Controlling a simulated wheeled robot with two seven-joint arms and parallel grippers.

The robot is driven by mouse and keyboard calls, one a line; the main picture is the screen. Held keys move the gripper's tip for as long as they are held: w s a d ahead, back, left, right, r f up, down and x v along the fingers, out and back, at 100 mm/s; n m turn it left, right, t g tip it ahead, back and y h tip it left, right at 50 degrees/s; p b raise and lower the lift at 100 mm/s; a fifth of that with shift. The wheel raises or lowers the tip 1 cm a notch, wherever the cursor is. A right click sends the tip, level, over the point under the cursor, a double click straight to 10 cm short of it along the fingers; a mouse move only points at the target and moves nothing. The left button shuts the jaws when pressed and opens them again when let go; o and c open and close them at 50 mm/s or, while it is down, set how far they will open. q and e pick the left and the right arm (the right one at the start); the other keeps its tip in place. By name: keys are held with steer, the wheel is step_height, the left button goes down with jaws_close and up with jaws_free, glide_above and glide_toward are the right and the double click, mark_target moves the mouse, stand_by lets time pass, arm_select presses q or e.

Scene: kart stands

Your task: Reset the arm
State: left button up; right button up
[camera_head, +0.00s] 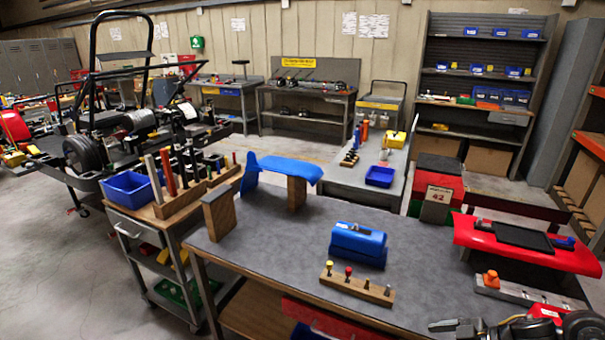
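The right gripper (447,326) shows at the bottom right edge, low over the near side of the grey workbench. Its dark arm comes in from the lower right corner and is mostly cut off by the picture edge. Its fingers point left. I cannot tell whether they are apart or closed, and I see nothing clearly held. My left gripper and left arm are out of view.
The grey workbench (290,250) bears a blue box (358,243), a wooden peg block (357,288) and a blue panel (285,168) on wooden blocks. A red panel (470,236) stands right. A tool cart (135,228) stands left. The bench's centre-left is clear.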

steer(key=w+d+f+m+t+b, duration=0.1)
steer(key=w+f+m+t, duration=0.15)
steer(key=f, duration=0.55)
steer(key=w+f+m+t, duration=0.1)
steer(key=w+f+m, duration=0.15)
steer(key=f, duration=0.65)
steer(key=s+d+f+m+h, duration=0.15)
steer(key=s+f, duration=0.25)
steer(key=f, duration=0.5)
steer(key=s+f+m+h, duration=0.2)
steer(key=s+f, duration=0.1)
steer(key=f, duration=0.5)
steer(key=s+f+m+g+h+b, duration=0.1)
steer(key=s+f+g+h, duration=0.2)
steer(key=s+f, duration=1.05)
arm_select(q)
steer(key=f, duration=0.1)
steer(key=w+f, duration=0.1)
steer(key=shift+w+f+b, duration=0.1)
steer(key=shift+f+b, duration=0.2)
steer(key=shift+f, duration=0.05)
arm_select(e)
steer(key=s+a+f+g+h, duration=0.1)
steer(key=s+a+f+g, duration=0.1)
steer(key=s, duration=0.9)
steer(key=s+a+f+g+h, duration=0.1)
steer(key=s+f, duration=0.4)
steer(key=s, duration=0.6)
steer(key=shift+a+g, duration=0.55)
steer(key=shift+a, duration=0.1)
